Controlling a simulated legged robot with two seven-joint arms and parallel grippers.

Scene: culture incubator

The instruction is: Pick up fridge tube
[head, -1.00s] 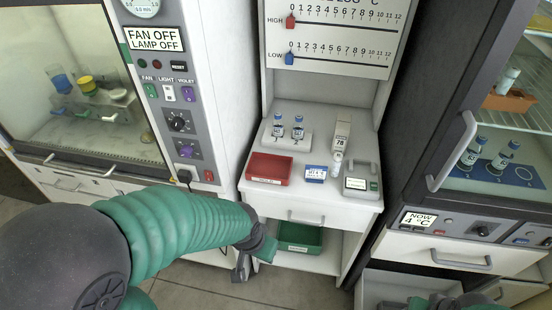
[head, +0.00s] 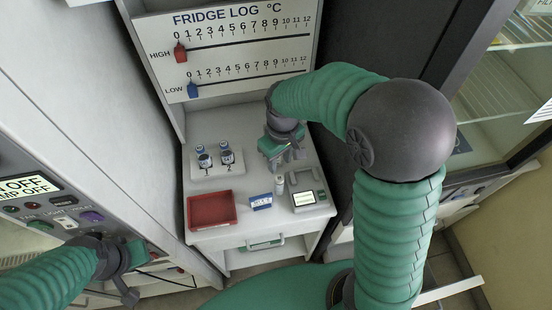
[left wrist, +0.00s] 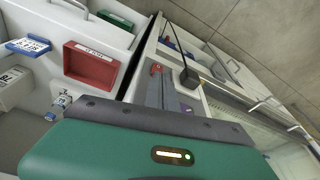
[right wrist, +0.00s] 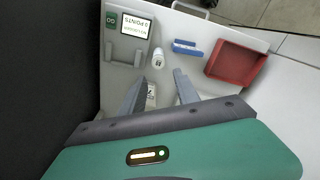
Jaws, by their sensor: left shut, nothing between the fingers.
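A small white tube (head: 279,186) stands on the white bench, between the blue card and a grey device. It also shows in the right wrist view (right wrist: 157,60), just beyond the fingertips. Two blue-capped tubes (head: 215,157) stand in a white rack at the bench's back left. I cannot tell which one is the fridge tube. My right gripper (head: 284,158) is over the bench behind the lone tube. Its fingers are apart in the right wrist view, with a white labelled block (right wrist: 151,96) partly seen between them. My left gripper (head: 128,292) is shut and empty, left of the bench.
A red tray (head: 212,209), a blue card (head: 261,202) and a grey device with a screen (head: 304,199) line the bench front. A glass-door fridge (head: 500,110) stands at the right. A control panel (head: 50,205) is near my left arm.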

